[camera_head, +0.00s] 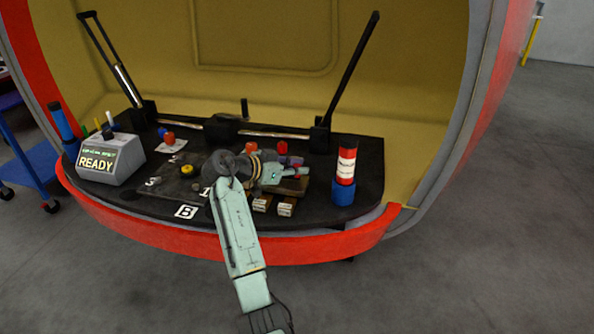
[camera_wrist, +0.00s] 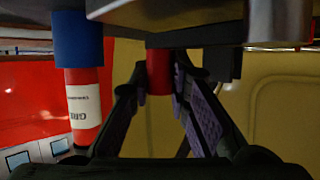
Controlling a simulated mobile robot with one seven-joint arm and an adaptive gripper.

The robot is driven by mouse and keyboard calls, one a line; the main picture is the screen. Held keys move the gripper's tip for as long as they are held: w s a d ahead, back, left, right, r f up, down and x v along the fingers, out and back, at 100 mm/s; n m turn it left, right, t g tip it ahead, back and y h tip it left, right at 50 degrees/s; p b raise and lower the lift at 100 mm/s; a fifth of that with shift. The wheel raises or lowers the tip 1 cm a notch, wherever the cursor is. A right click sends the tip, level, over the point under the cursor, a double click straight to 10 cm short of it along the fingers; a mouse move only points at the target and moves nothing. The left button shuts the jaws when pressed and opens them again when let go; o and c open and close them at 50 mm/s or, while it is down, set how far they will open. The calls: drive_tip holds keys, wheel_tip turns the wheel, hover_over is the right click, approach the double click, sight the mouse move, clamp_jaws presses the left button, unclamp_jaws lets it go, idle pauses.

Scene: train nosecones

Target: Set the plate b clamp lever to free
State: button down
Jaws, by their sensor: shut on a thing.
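My gripper (camera_head: 296,170) reaches over the right half of the black workbench, pointing right. In the wrist view its two dark fingers with purple pads (camera_wrist: 171,84) are shut on a red cylindrical handle (camera_wrist: 158,70). The handle meets a dark part above it in that view, which looks upside down. The handle could be the plate b clamp lever, but its label and position are not readable. A white card marked B (camera_head: 187,212) lies at the bench's front edge, left of my arm. My gripper hides much of the fixture around the handle in the head view.
A red canister in a blue holder (camera_head: 345,170) stands right of my gripper; it also shows in the wrist view (camera_wrist: 84,95). Light blocks (camera_head: 285,209) lie below my gripper. A grey READY console (camera_head: 103,160) stands left. A bar with upright black arms (camera_head: 355,65) spans the back.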

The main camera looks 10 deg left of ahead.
drive_tip(key=shift+s+m+g+h, duration=0.3)
drive_tip(key=shift+m+g, duration=0.1)
drive_tip(key=shift+f, duration=0.1)
drive_tip(key=c, duration=1.5)
unclamp_jaws()
drive_tip(key=v, duration=1.2)
drive_tip(key=shift+a, duration=0.15)
